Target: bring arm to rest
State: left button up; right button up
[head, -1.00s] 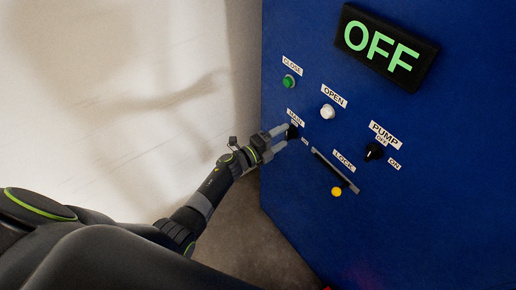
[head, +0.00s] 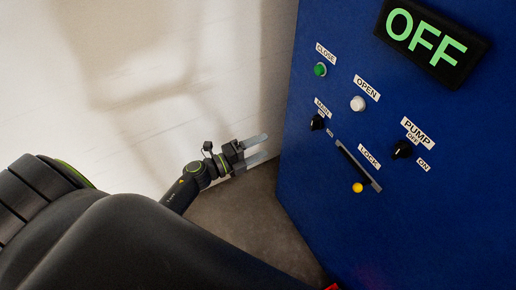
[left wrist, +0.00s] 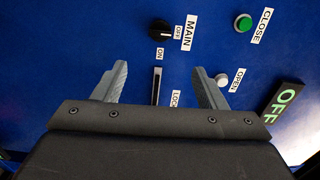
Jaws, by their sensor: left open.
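My left gripper (head: 262,149) is open and empty in the head view, to the left of the blue panel (head: 330,205) and apart from it. In the left wrist view its two fingers (left wrist: 160,85) are spread, with nothing between them but the panel behind. The black MAIN knob (head: 317,122) is to the right of and above the fingertips in the head view. The knob also shows in the left wrist view (left wrist: 160,30), beyond the fingers. My right gripper is not in view.
The panel bears a green CLOSE button (head: 320,69), a white OPEN button (head: 358,103), a PUMP knob (head: 401,149), a LOCK slot (head: 359,166) with a yellow light (head: 357,187), and a display (head: 432,40) reading OFF. A pale wall (head: 150,60) is behind my arm.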

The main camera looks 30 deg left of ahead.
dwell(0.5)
pick_arm(q)
jog(key=s+a+f+n+g+y, duration=0.1)
jog(key=s+a+f+n+y, duration=0.3)
jog(key=f, duration=0.5)
jog(key=s+a+f+n+g+y, duration=0.2)
jog(key=s+f+n+y, duration=0.15)
jog(key=f+n, duration=0.4)
jog(key=s+a+f+n+g+y, duration=0.1)
jog(key=s+a+f+n+y, duration=0.3)
jog(key=f, duration=0.5)
jog(key=s+d+f+n+g, duration=0.1)
jog(key=s+f+n+g, duration=0.2)
jog(key=s, duration=0.7)
jog(key=s+d+f+n+g, duration=0.1)
jog(key=s+f+n+g, duration=0.2)
jog(key=s+f, duration=0.4)
jog(key=s+d+f+n+g, duration=0.1)
jog(key=s+f+n+g, duration=0.2)
jog(key=s, duration=1)
notch_tip(320, 180, down, 2)
jog(key=shift+f+n+g+b, duration=0.1)
jog(key=shift+n+g+b, duration=0.25)
jog(key=shift+g, duration=0.05)
